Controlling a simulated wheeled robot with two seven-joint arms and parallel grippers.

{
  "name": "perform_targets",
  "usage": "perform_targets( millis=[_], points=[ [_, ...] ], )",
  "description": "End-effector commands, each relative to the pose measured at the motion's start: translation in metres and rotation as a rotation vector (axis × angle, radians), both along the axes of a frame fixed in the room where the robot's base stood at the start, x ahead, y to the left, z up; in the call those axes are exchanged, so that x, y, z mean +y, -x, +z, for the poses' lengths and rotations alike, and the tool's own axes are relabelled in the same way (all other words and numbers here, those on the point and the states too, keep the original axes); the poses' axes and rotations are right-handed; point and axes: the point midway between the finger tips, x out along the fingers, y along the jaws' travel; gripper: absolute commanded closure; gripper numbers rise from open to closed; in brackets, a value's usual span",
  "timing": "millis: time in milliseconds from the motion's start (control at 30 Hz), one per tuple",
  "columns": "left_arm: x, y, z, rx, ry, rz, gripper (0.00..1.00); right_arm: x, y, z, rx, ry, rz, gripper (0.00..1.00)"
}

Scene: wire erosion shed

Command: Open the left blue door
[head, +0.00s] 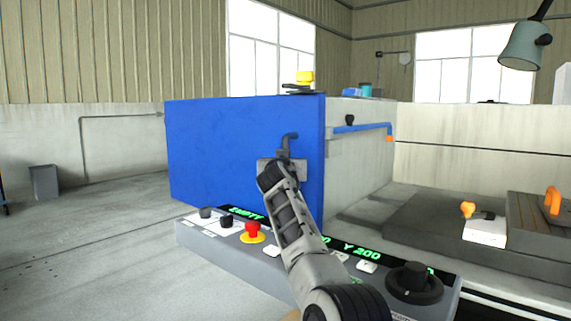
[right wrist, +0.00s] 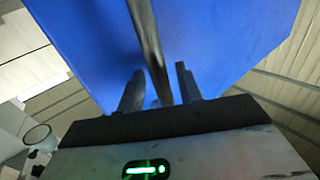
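The blue door (head: 225,145) stands at the left of the machine in the head view and looks shut. It also fills much of the right wrist view (right wrist: 220,45). A dark bent handle (head: 289,138) is on its face near the right edge. My right gripper (head: 283,158) is at the lower part of the handle, partly hidden by my own arm. In the right wrist view, the handle bar (right wrist: 147,35) runs between the two fingers, with gaps beside it, so the gripper is open around it. My left gripper is not in view.
A control panel (head: 190,234) with a red button (head: 253,230) and a dial lies below the door. A blue bar (head: 360,128) with an orange end is right of the door. A lamp (head: 523,46) hangs at upper right. The floor (head: 90,255) left of the door is clear.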

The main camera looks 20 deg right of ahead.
Motion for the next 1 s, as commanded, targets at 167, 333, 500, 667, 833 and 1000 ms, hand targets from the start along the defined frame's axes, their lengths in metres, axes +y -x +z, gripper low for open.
perform_targets(
  millis=[167,333,500,667,833,1000],
  points=[
    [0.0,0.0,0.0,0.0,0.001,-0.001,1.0,0.0,0.0,0.0,-0.001,0.0,0.0,0.65],
    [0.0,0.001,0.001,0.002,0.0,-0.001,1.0,0.004,0.005,0.0,-0.002,0.0,0.002,0.65],
    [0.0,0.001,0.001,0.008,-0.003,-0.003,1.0,0.013,0.02,0.0,-0.004,-0.003,0.002,0.65],
    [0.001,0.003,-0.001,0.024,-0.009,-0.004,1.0,0.024,0.041,0.0,-0.003,-0.001,0.002,0.65],
    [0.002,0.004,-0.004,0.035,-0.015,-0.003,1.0,0.039,0.068,0.0,-0.002,-0.002,0.003,0.65],
    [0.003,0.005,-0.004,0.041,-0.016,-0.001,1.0,0.056,0.098,-0.001,-0.001,-0.003,0.003,0.65]
  ],
)
